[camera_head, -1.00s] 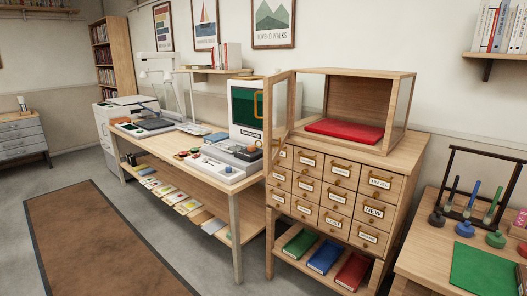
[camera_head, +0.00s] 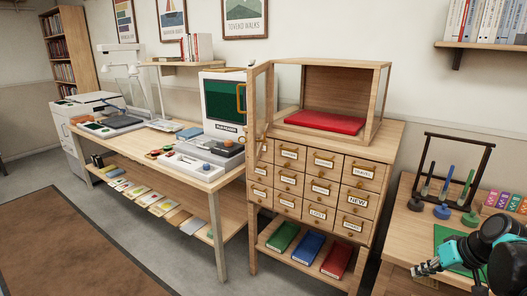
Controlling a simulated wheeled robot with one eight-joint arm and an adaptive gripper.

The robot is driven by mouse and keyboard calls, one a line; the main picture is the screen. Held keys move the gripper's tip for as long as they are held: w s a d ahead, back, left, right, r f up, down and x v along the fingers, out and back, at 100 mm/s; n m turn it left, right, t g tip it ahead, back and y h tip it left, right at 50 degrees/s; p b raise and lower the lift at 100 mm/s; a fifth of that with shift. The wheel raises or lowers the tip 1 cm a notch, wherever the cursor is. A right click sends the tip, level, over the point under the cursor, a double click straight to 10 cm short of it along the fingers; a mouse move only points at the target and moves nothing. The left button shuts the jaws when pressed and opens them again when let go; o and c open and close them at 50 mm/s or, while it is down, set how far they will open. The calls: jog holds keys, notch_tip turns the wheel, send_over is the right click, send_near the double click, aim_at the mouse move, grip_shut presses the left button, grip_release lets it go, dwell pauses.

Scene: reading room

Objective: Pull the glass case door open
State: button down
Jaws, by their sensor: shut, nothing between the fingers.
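The glass case (camera_head: 377,103) is a wooden-framed box on top of a drawer cabinet. Its glass door (camera_head: 260,112) stands swung out at the case's left front side, so the front is open. An orange handle (camera_head: 241,97) shows on the door's outer edge, in front of the white machine behind. A red pad (camera_head: 325,121) lies on the case floor. My gripper (camera_head: 420,270) is at the lower right, shut and empty, beside the right-hand table and well away from the door.
The drawer cabinet (camera_head: 322,185) has labelled drawers and books on its lower shelf. A long workbench (camera_head: 219,190) with machines stands to the left. The right-hand table (camera_head: 405,235) holds a stamp rack (camera_head: 455,143). Floor in front of the cabinet is clear.

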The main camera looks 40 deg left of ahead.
jog(key=w+a+r+n+g+y, duration=0.1)
jog(key=a+r+n+g+y, duration=0.25)
jog(key=a, duration=0.55)
jog(key=w+a+r+n+g+y, duration=0.15)
jog(key=a+r+n, duration=0.25)
jog(key=a+r, duration=0.4)
jog(key=n+g+y, duration=0.5)
jog(key=n+g, duration=0.2)
jog(key=n, duration=0.3)
send_near(254, 150)
jog(key=shift+t, duration=0.3)
jog(key=x, duration=0.6)
jog(key=shift+s+a+r, duration=0.15)
jog(key=shift+s+r, duration=0.05)
jog(key=shift+s, duration=0.3)
